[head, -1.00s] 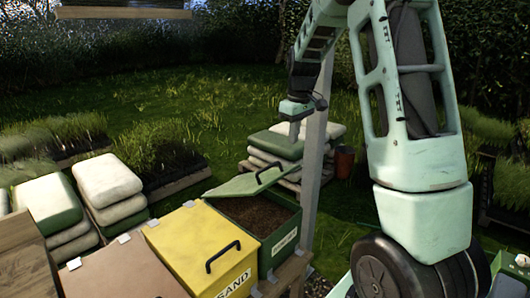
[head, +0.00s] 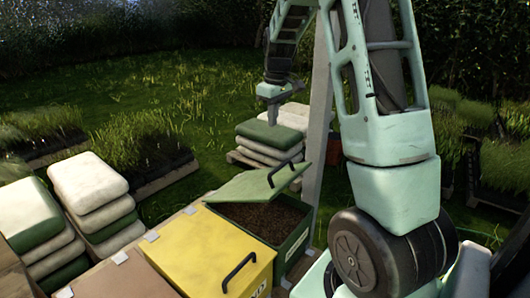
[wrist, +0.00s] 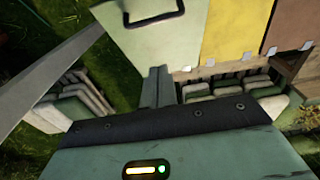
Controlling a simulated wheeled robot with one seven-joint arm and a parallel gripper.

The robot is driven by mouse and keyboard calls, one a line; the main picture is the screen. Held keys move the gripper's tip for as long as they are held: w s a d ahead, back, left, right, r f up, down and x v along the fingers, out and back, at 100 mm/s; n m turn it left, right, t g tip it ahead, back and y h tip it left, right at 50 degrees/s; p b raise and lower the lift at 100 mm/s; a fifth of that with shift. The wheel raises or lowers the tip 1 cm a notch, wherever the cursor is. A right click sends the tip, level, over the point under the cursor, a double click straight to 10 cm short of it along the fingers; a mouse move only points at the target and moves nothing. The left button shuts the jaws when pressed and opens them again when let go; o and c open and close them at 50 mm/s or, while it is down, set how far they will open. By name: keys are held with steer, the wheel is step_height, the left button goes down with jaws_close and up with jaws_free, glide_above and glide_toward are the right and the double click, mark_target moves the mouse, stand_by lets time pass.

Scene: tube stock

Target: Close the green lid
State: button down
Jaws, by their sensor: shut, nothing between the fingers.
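The green lid (head: 258,184) stands part open, tilted above the green bin (head: 294,245), which holds dark soil. My gripper (head: 272,120) is shut and empty. It points down in the head view, above and beyond the lid in the picture, and looks apart from it. In the wrist view the lid (wrist: 165,42) with its handle lies past my shut fingertips (wrist: 158,70). The head view does not make the depth between fingers and lid clear.
A yellow sand bin (head: 215,250) and a brown bin (head: 122,280) stand left of the green bin, lids down. A post (head: 318,125) rises close to my arm. Stacked sacks (head: 268,136) lie behind the lid, with more (head: 90,185) at left. Open grass lies beyond.

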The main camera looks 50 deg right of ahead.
steer(key=f+p, duration=0.2)
steer(key=f, duration=0.2)
steer(key=s+f+p, duration=0.1)
steer(key=f, duration=0.3)
steer(key=f+p, duration=0.2)
steer(key=f, duration=0.2)
steer(key=shift+s+d+f+p, duration=0.1)
steer(key=shift+s+f+p, duration=0.1)
steer(key=shift+f+p, duration=0.15)
steer(key=shift+f, duration=0.15)
